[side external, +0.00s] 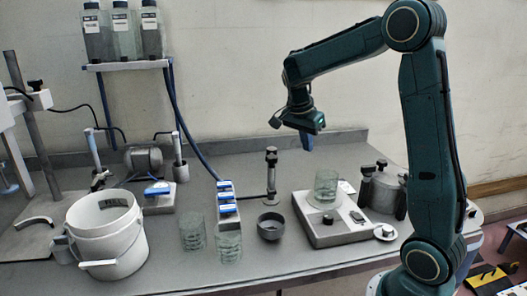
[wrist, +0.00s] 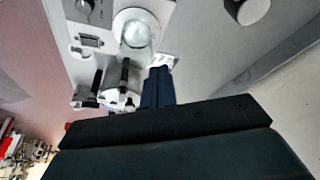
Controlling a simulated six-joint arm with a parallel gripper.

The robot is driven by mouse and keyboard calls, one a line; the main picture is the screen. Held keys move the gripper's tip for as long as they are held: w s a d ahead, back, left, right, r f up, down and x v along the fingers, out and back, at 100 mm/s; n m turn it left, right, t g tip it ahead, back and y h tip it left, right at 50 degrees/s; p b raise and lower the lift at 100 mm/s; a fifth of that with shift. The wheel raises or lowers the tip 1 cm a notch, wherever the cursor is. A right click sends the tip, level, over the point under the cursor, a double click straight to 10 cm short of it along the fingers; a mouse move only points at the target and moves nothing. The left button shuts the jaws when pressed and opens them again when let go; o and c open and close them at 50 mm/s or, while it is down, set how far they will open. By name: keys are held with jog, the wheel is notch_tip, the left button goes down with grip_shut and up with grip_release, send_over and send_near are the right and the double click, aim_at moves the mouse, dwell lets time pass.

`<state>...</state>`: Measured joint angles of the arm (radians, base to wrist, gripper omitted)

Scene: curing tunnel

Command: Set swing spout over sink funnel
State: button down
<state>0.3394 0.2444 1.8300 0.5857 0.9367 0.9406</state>
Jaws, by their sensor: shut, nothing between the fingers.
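A dark upright post (side external: 271,172) with a knobbed top stands at mid-bench in the side view. A thin horizontal arm (side external: 252,197) reaches left from it and looks like the swing spout. A dark round cup (side external: 270,228), which looks like the sink funnel, sits in front of the post. The arm's end points left and is not over the cup. My gripper (side external: 308,141) is up in the air, right of and above the post, touching nothing. Its blue fingers (wrist: 158,86) are together and empty in the wrist view.
A hotplate (side external: 336,232) with a glass beaker (side external: 326,184) stands right of the cup.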

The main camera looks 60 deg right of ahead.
jog(key=w+d+n+t, duration=0.15)
jog(key=d+n, duration=0.25)
jog(key=d, duration=0.4)
jog(key=w+v, duration=0.1)
jog(key=v, duration=0.9)
jog(key=s+a+r+n+t, duration=0.2)
jog(key=s+a+n, duration=0.25)
jog(key=a, duration=0.45)
jog(key=s+a+f+n+t+y, duration=0.1)
jog(key=s+a+f+n+y, duration=0.1)
jog(key=s+a+n, duration=0.4)
jog(key=s+a+f+n+t+y, duration=0.1)
jog(key=s+a+f+n+t, duration=0.1)
jog(key=s+a+f+n, duration=0.3)
jog(key=shift+s+a+n+y, duration=0.45)
jog(key=shift+s+a, duration=1.25)
jog(key=shift+a, duration=2.05)
